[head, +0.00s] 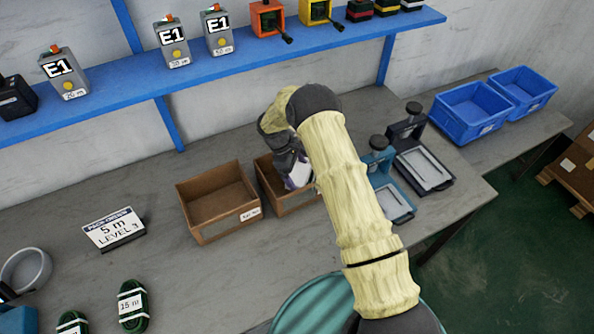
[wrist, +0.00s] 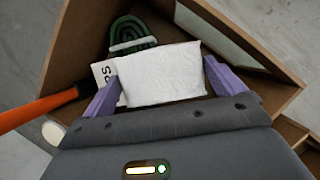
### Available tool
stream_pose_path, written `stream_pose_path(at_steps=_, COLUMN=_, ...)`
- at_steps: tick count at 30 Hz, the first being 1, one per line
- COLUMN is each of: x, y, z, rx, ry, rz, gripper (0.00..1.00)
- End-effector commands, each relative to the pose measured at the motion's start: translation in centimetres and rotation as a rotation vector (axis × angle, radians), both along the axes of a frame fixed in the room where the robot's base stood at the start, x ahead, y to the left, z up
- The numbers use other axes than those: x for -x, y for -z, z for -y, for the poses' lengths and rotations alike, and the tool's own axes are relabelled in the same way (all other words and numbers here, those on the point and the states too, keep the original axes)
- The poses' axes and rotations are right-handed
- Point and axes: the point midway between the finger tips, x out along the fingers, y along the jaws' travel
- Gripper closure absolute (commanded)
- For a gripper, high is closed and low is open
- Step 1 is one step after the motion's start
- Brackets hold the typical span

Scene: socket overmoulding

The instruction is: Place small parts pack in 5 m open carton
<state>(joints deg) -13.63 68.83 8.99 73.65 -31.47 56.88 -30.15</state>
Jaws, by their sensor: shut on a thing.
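My gripper (wrist: 162,76) is shut on a white small parts pack (wrist: 165,78), held between its two purple fingers. In the wrist view the pack is in front of an open brown carton (wrist: 258,58), with a dark green cable coil (wrist: 130,32) inside it. In the head view my gripper (head: 290,178) points down into the right one of two cartons (head: 282,204), and the white pack (head: 300,174) shows at its opening. My arm hides part of that carton. I cannot tell whether the pack touches the carton floor or the coil.
An empty-looking carton (head: 218,203) stands just left. Teal (head: 388,192) and black (head: 424,168) devices stand right. An orange-and-black rod (wrist: 40,108) crosses the wrist view's left side.

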Motion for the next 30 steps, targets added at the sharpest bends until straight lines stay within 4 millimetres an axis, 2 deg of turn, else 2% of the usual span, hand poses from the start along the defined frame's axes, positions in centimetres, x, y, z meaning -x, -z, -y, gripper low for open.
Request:
stream_pose_path(at_steps=7, x=0.0, y=0.7, z=0.0, rx=0.000, ry=0.000, rz=0.000, gripper=0.32)
stream_pose_path(at_steps=8, x=0.0, y=0.6, z=0.0, rx=0.000, ry=0.000, rz=0.000, gripper=0.00)
stream_pose_path(at_steps=16, x=0.0, y=0.5, z=0.0, rx=0.000, ry=0.000, rz=0.000, gripper=0.00)
stream_pose_path(at_steps=22, x=-0.2, y=-0.7, z=-0.3, rx=-0.001, ry=-0.001, rz=0.003, gripper=0.00)
stream_pose_path(at_steps=30, x=-0.9, y=-5.4, z=-2.1, rx=-0.001, ry=-0.002, rz=0.005, gripper=0.00)
